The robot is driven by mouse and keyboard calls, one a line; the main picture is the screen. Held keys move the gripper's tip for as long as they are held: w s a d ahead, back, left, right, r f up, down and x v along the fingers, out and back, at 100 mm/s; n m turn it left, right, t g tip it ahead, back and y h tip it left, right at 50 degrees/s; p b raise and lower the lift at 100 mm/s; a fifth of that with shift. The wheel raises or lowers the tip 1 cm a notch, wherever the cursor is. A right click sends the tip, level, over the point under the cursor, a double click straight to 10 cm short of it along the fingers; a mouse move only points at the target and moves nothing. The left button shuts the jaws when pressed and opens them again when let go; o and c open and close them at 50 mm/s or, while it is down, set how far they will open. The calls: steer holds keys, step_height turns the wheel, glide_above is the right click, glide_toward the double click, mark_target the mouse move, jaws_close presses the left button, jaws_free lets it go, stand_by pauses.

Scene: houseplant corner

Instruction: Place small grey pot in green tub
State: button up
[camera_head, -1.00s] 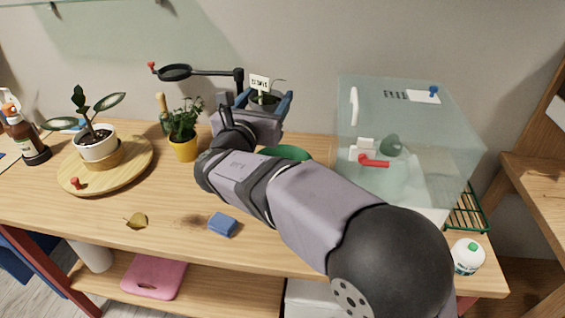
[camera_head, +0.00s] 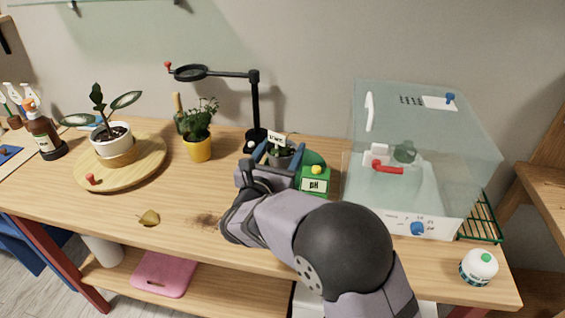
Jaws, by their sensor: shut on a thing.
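The small grey pot (camera_head: 283,161) holds a small plant and a white label. My gripper (camera_head: 281,157) is shut on the pot, with a blue finger showing on either side of it. The pot looks upright. A dark green rounded edge (camera_head: 315,158), likely the green tub, shows just right of the pot. The rest of it is hidden by my gripper and a green box. I cannot tell whether the pot is inside the tub, above it or touching it.
A green box (camera_head: 314,182) with a pH label stands close on the right, near the clear cabinet (camera_head: 425,150). A black magnifier stand (camera_head: 254,110) rises behind. A yellow pot (camera_head: 198,148) and a round wooden board (camera_head: 148,170) are left.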

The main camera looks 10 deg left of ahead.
mark_target(282, 166)
steer(key=shift+f, duration=2.25)
steer(key=shift+f+b, duration=0.3)
steer(key=shift+f, duration=0.1)
steer(key=shift+f, duration=0.25)
steer(key=o, duration=1.2)
steer(key=shift+c, duration=0.2)
